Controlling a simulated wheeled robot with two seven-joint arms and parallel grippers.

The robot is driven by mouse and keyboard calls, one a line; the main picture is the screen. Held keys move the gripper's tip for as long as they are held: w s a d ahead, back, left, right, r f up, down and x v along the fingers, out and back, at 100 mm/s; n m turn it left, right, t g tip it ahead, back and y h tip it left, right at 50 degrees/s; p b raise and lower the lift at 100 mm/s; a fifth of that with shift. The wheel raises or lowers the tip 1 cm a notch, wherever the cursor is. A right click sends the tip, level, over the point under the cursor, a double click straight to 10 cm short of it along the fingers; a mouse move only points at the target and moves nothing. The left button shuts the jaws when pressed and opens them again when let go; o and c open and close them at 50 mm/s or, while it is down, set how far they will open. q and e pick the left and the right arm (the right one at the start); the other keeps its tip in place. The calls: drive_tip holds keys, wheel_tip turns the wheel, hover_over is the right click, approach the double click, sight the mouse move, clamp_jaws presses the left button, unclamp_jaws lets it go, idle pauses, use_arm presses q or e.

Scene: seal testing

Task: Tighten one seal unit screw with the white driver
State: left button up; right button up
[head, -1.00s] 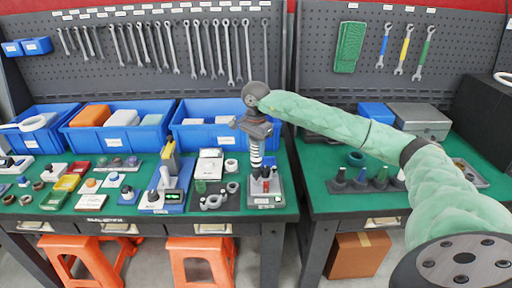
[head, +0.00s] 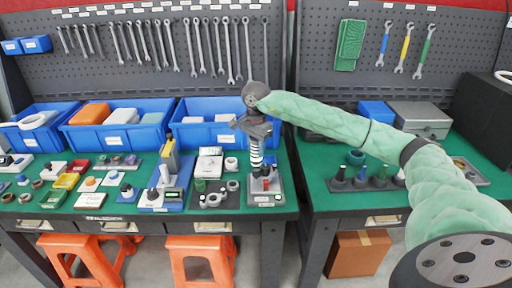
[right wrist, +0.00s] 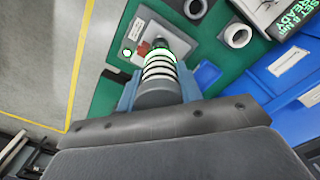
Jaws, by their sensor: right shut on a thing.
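My right gripper (head: 257,138) is shut on the white driver (head: 257,154), which has dark bands and points down. The driver also shows in the right wrist view (right wrist: 160,68), with a green glowing ring near its lower end. Its tip is over or on the seal unit (head: 265,190), a grey block with a red part on the front right of the left bench. I cannot tell whether the tip sits in a screw. In the right wrist view the seal unit (right wrist: 138,55) is partly hidden behind the driver. My left gripper is not in view.
Left of the seal unit are grey clamp rings (head: 213,200) and a blue-based device (head: 165,195). Blue bins (head: 207,136) stand behind. A gap separates this bench from the right bench (head: 325,203), which holds a rack of drivers (head: 360,183).

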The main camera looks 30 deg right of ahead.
drive_tip(key=shift+f+b, duration=0.4)
drive_tip(key=shift+b, duration=1.2)
idle(4.4)
drive_tip(key=shift+r, duration=0.1)
